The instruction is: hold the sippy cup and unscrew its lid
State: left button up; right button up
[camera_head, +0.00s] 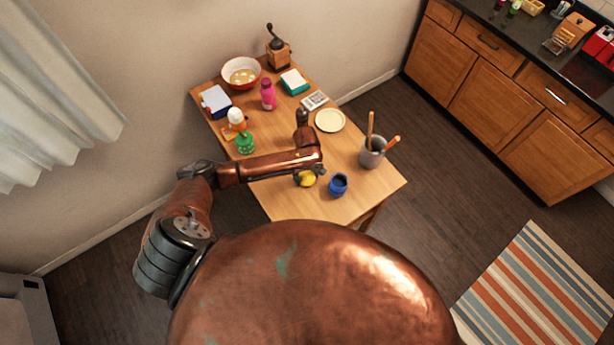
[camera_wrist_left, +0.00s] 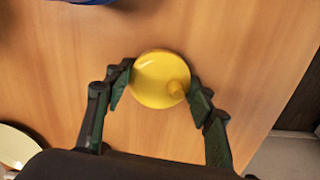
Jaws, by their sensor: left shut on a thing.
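My right gripper is not in view.
The wooden table (camera_head: 375,190) also holds a grey utensil pot (camera_head: 372,155), a pale yellow plate (camera_head: 329,120), a green jar (camera_head: 245,143), a pink bottle (camera_head: 268,95) and a bowl (camera_head: 241,72). The table's front right corner is clear.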

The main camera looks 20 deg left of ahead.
aim_at(307, 177)
pick_arm(q)
jog(key=shift+f, duration=0.15)
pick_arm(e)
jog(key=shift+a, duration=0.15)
pick_arm(q)
jog(key=o, duration=1.3)
jog(key=shift+c, duration=0.2)
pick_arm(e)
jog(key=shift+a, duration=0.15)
pick_arm(q)
notch_tip(307, 177, up, 12)
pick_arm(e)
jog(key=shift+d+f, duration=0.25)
